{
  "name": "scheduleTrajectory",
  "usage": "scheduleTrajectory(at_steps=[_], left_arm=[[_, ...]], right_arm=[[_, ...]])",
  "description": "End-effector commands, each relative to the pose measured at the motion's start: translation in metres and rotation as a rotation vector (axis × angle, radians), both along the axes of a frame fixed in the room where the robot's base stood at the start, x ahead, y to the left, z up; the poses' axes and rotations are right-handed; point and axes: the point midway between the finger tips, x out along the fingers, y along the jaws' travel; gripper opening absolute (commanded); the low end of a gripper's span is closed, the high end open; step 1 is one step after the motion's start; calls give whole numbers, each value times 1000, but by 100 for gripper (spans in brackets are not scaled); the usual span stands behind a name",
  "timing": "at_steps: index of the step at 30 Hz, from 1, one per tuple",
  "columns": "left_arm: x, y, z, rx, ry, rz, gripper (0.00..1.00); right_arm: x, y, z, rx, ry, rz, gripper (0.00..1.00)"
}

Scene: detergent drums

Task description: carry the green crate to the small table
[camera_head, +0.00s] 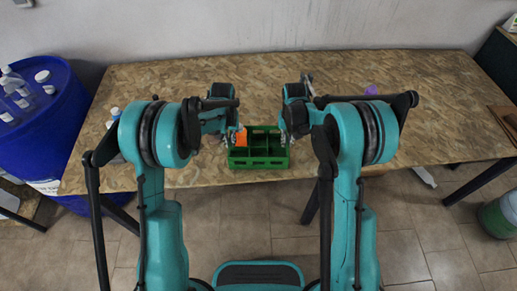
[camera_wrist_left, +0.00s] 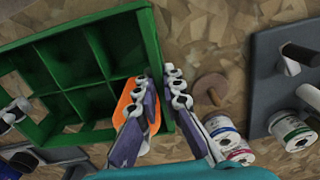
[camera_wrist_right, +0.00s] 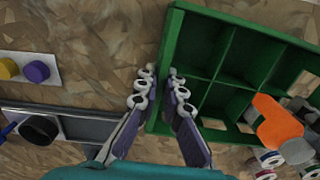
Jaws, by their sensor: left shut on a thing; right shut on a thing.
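The green crate (camera_head: 258,163), divided into compartments, is at the front edge of the large wood-chip table (camera_head: 420,130). I cannot tell whether it rests on the table or is just above it. An orange item (camera_head: 241,137) sits in a left compartment. My left gripper (camera_head: 233,140) is shut on the crate's left wall, which also shows in the left wrist view (camera_wrist_left: 150,40). My right gripper (camera_head: 287,137) is shut on the opposite wall, seen in the right wrist view (camera_wrist_right: 170,45). The other compartments look empty. I cannot make out the small table for certain.
A blue drum (camera_head: 45,120) with bottles on top stands left of the table. A green container (camera_head: 500,215) is on the floor at right. White jars (camera_wrist_left: 290,130) and a brown disc (camera_wrist_left: 211,86) lie beside the crate. The table's right half is mostly clear.

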Motion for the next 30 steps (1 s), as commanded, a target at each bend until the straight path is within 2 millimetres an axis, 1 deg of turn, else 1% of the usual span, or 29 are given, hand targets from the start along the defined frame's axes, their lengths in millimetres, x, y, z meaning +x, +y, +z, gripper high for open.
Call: scheduleTrajectory(at_steps=[5, 8, 15, 19, 22, 30], left_arm=[[0, 0, 5, 0, 0, 0, 0], [0, 0, 12, 0, 0, 0, 0], [0, 0, 38, 0, 0, 0, 0], [0, 0, 49, 0, 0, 0, 0], [0, 0, 51, 0, 0, 0, 0], [0, 0, 50, 0, 0, 0, 0]], right_arm=[[0, 0, 5, 0, 0, 0, 0], [0, 0, 12, 0, 0, 0, 0], [0, 0, 38, 0, 0, 0, 0], [0, 0, 49, 0, 0, 0, 0], [0, 0, 51, 0, 0, 0, 0], [0, 0, 50, 0, 0, 0, 0]])
